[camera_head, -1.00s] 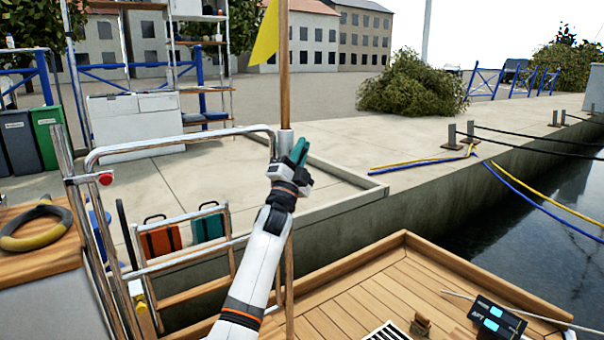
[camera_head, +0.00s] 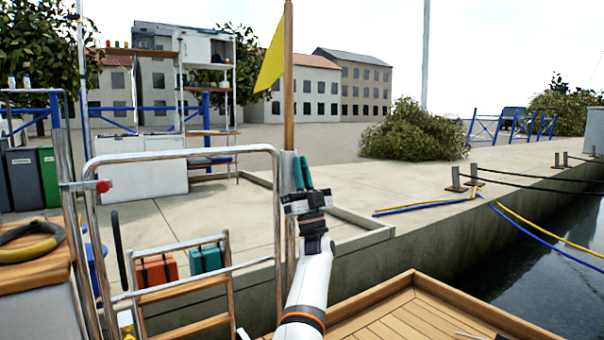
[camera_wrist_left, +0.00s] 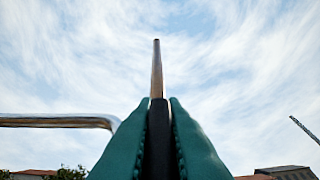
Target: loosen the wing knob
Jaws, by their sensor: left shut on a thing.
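My left gripper (camera_head: 303,160) has teal fingers pointing up, just right of the grey metal socket (camera_head: 287,215) at the foot of the wooden flagstaff (camera_head: 289,75). In the left wrist view the fingers are shut on a narrow black part (camera_wrist_left: 159,135), which looks like the wing knob. The flagstaff (camera_wrist_left: 157,75) rises behind it against the sky. The fingers cover the sides of the black part, so its full shape is hidden. In the head view the knob cannot be made out. My right gripper is not in view.
A chrome rail (camera_head: 180,154) stands left of the socket, bending down close to it; it also shows in the left wrist view (camera_wrist_left: 60,121). A yellow flag (camera_head: 269,58) hangs from the staff. Orange (camera_head: 157,270) and teal (camera_head: 207,258) cases stand behind the ladder (camera_head: 185,290). The wooden deck (camera_head: 400,318) is below right.

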